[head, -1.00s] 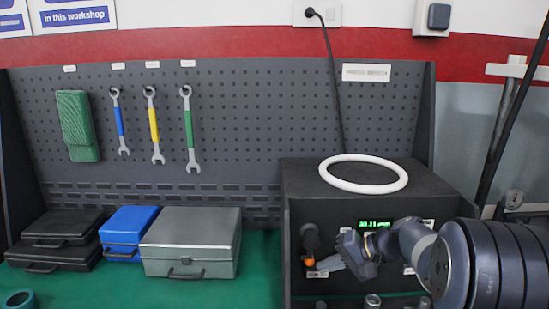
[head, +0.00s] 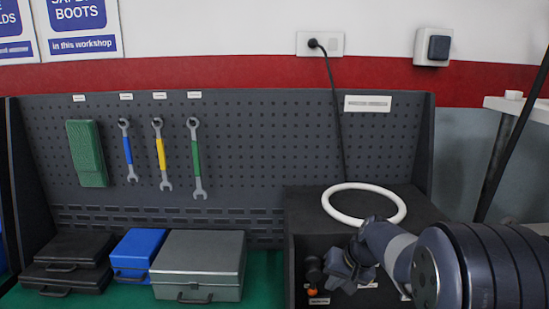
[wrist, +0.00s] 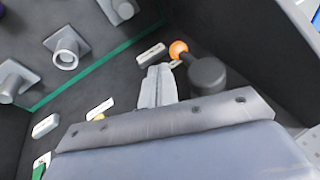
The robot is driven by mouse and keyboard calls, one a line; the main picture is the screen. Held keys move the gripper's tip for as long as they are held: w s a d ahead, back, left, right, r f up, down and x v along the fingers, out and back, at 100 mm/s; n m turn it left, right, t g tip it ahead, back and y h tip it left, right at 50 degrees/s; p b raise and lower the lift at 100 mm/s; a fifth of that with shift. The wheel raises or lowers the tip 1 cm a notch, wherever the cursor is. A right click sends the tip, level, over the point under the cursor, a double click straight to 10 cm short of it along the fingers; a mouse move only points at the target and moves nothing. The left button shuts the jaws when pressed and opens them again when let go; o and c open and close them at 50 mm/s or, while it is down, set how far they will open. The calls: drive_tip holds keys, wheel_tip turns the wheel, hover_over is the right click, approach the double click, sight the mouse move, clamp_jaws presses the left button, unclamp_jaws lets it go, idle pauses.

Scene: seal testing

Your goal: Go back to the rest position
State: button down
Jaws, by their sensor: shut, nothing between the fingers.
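My gripper (head: 336,272) is at the front of the black test box (head: 425,207), close to its left side in the head view. In the wrist view the fingers of my gripper (wrist: 158,85) are together and empty. They point toward the box's front panel. A black knob or lever (wrist: 207,74) with an orange tip (wrist: 178,49) is just right of the fingertips. The same dark knob (head: 313,267) is left of my gripper in the head view. My arm hides much of the panel, including its display.
A white ring (head: 330,210) lies on top of the box. A grey case (head: 198,262), a blue case (head: 137,250) and black cases (head: 75,250) stand on the green bench. Wrenches (head: 195,160) hang on the pegboard behind.

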drive_tip(key=r+h+p, duration=0.1)
drive_tip(key=r+p, duration=0.1)
drive_tip(key=w+r+n+h+p, duration=0.1)
drive_tip(key=r+p, duration=0.1)
drive_tip(key=shift+w+r+t+h, duration=0.1)
drive_tip(key=shift+r+t+h, duration=0.1)
drive_tip(key=shift+t+h, duration=0.15)
drive_tip(key=shift+d+f+b, duration=0.2)
drive_tip(key=shift+f+b, duration=0.05)
drive_tip(key=shift+b, duration=0.1)
